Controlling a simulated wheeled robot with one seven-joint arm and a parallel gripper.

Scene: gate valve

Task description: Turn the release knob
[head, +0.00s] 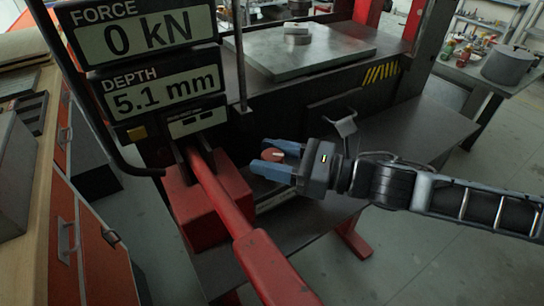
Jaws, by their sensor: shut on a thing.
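The release knob (279,155) is a small round reddish-brown knob with a pale mark, on the front of the press just right of the red pump block (190,205). My gripper (268,161) reaches in from the right, its two blue fingers around the knob, one above and one below. It is shut on the knob. The fingers partly cover the knob, and its stem is hidden.
A long red pump lever (230,205) slopes toward the front, left of my gripper. The display panel (145,50) reads 0 kN and 5.1 mm. A steel plate (310,50) lies on the press bed. A red drawer cabinet (85,220) stands left.

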